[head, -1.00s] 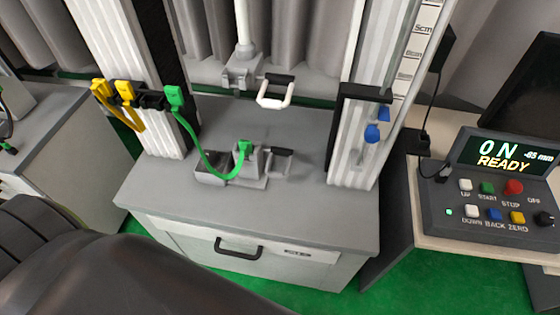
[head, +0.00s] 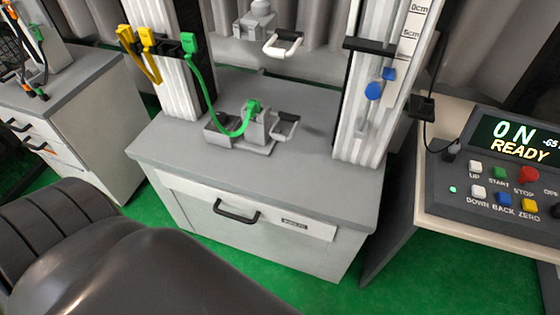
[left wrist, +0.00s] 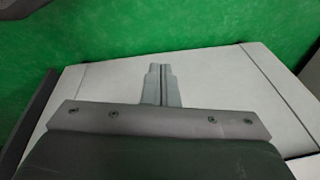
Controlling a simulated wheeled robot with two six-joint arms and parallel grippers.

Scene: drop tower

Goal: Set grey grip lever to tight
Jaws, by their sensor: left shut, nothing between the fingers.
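The test machine's lower grip (head: 256,130) stands on the grey machine table, with a grey lever (head: 286,127) on its right side. A green plug and cable sit at the grip's top. The upper grip (head: 256,22) hangs above it and carries a white lever (head: 283,44). In the head view my left arm fills the lower left, and its fingers do not show there. In the left wrist view my left gripper (left wrist: 160,82) is shut and empty, over a pale cabinet surface, with no lever in view. My right gripper is in neither view.
Columns flank the grips. Yellow and green plugs (head: 147,42) sit on the left column and blue knobs (head: 376,88) on the right. A control box (head: 500,165) reading READY stands at right. A drawer handle (head: 238,211) sticks out in front. Green floor is free around the cabinet.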

